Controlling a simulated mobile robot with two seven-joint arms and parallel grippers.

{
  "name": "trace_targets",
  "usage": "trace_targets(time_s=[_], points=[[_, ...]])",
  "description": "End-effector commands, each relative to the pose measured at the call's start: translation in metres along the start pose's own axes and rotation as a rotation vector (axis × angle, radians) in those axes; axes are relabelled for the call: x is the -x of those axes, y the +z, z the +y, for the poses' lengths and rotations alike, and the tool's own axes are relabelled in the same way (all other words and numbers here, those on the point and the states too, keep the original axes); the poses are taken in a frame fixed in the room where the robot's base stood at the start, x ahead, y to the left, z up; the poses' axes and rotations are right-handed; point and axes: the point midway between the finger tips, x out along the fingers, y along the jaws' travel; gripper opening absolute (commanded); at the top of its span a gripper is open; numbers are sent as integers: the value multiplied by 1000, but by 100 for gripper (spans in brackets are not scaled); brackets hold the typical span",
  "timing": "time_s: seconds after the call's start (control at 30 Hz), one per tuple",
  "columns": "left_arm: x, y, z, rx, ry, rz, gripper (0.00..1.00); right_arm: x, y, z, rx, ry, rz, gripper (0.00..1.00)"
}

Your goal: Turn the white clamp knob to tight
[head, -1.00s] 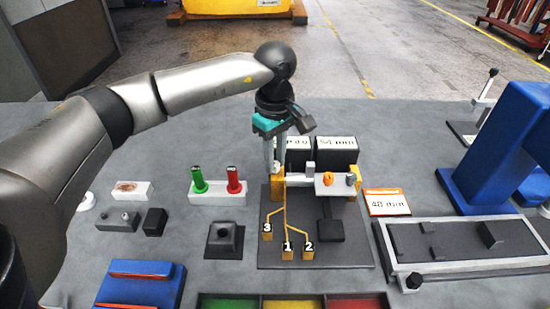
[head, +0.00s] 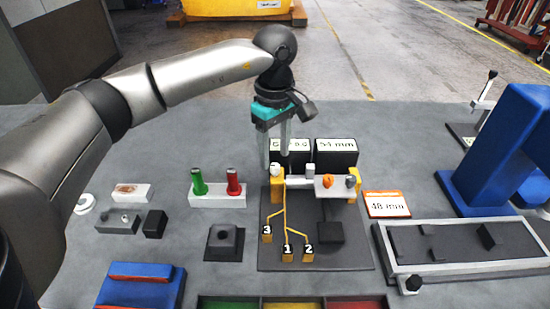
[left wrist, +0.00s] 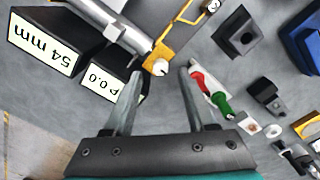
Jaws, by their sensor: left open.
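The white clamp knob (head: 276,169) sits at the left end of the clamp on a yellow bracket (head: 277,187), on the dark base plate. In the left wrist view the knob (left wrist: 160,67) shows between the two fingertips, with a small dark mark on its face. My left gripper (head: 275,161) is open and points down over the knob. In the left wrist view the fingers (left wrist: 161,76) stand apart with a gap on each side of the knob; I see no contact. My right gripper is not in view.
Two black blocks with labels, one reading 54 mm (head: 336,151), stand behind. Green (head: 198,182) and red (head: 233,182) handles stand left. A blue frame (head: 500,160) is at the right.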

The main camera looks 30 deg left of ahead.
Motion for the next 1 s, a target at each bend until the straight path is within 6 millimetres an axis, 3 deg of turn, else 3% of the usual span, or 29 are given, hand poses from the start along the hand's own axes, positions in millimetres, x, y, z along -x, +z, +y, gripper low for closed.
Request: trace_targets(time_s=[0.3,0.5,0.7,1.0], points=[[79,0,1,-2,5,2,56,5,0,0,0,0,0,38],[112,0,1,-1,3,0,56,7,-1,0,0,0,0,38],[124,0,0,-2,1,1,56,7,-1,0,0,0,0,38],[124,0,0,-2,1,0,56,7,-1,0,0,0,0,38]])
